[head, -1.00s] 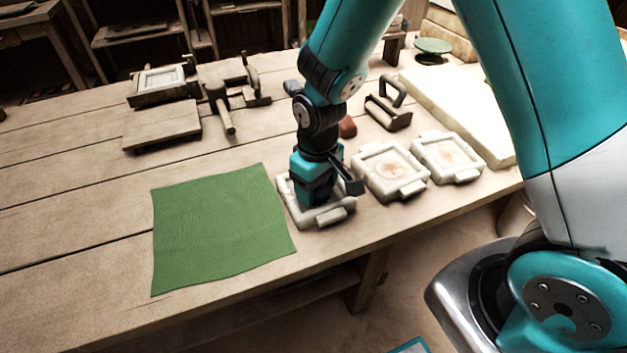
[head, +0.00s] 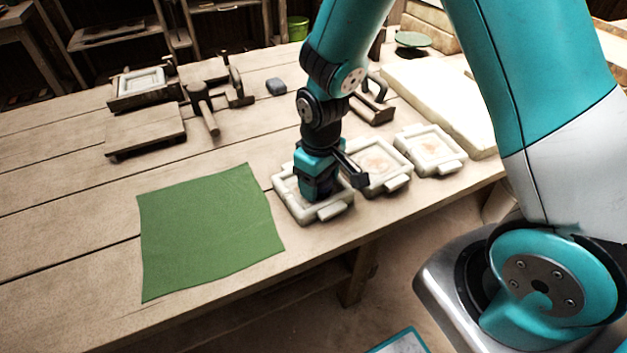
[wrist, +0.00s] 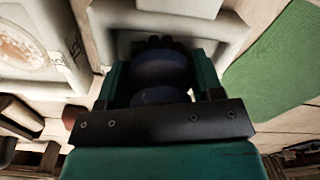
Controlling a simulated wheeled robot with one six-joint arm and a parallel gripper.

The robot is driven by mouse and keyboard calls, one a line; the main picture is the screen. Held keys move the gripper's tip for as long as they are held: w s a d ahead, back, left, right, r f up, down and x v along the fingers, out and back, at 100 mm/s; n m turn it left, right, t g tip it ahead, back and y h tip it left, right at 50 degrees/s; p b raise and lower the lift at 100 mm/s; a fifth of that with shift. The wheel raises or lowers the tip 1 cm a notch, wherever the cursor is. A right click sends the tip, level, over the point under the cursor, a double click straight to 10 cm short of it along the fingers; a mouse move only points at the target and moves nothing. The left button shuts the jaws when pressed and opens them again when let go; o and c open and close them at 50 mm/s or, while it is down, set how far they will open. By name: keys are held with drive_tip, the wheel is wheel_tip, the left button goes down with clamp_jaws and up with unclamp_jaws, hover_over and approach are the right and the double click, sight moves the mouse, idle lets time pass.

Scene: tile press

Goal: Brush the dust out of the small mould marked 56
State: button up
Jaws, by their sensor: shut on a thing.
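Three small pale moulds stand in a row near the table's front edge. My gripper (head: 318,192) is over the left mould (head: 284,198), which also shows in the wrist view (wrist: 228,45). It is shut on a dark blue, rounded brush (wrist: 158,70), whose dark bristles point into that mould's hollow. I cannot tell whether they touch its floor. The middle mould (head: 397,184) and the right mould (head: 450,163) have brownish patches inside. A mark on the middle mould's rim shows in the wrist view (wrist: 75,50), but I cannot read it. My gripper hides much of the left mould's inside.
A green cloth (head: 208,232) lies left of the moulds. Behind are a dark handled tool (head: 374,108), a pale slab (head: 440,105), a wooden mallet (head: 203,108), a wooden board (head: 145,132) and a grey block (head: 276,86). Bare tabletop lies between the cloth and the board.

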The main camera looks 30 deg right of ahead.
drive_tip(key=shift+w+p, duration=0.4)
drive_tip(key=shift+w, duration=1.3)
drive_tip(key=shift+s+a+p, duration=0.1)
drive_tip(key=shift+a+p, duration=0.25)
drive_tip(key=shift+a, duration=1.4)
drive_tip(key=shift+s+f, duration=0.15)
drive_tip(key=shift+s, duration=0.7)
drive_tip(key=shift+s+d, duration=0.15)
drive_tip(key=shift+s, duration=0.85)
drive_tip(key=shift+w+d+p, duration=0.1)
drive_tip(key=shift+d+p, duration=0.25)
drive_tip(key=shift+d, duration=0.4)
drive_tip(key=shift+w+d, duration=0.2)
drive_tip(key=shift+d, duration=0.65)
drive_tip(key=shift+w+a+p, duration=0.45)
drive_tip(key=shift+w+a, duration=0.4)
drive_tip(key=shift+a, duration=0.15)
drive_tip(key=shift+r, duration=0.2)
